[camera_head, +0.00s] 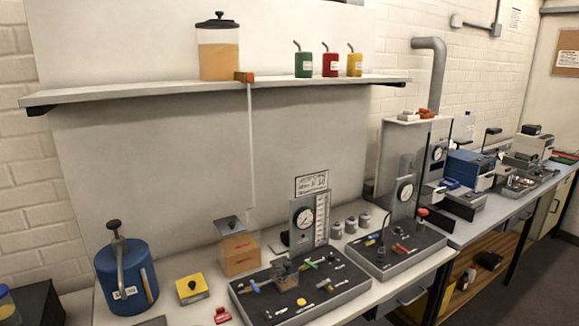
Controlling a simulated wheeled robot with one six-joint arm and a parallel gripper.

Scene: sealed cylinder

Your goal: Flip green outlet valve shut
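A dark panel (345,293) lies on the bench, with several small valves and fittings on it. I cannot tell which is the outlet valve, or whether either is open or shut. A blue handle (254,286) is at the panel's left. A small brownish block-like fitting (285,272) stands between the blue and green handles. A round gauge (306,217) stands upright behind them. My gripper is not in view.
A blue canister (127,278), a yellow box (190,289) and an orange-brown box (238,253) stand left of the panel. A second dark panel (398,258) with a red-topped fitting stands to its right. A shelf (150,92) hangs above, with a thin tube (250,150) descending.

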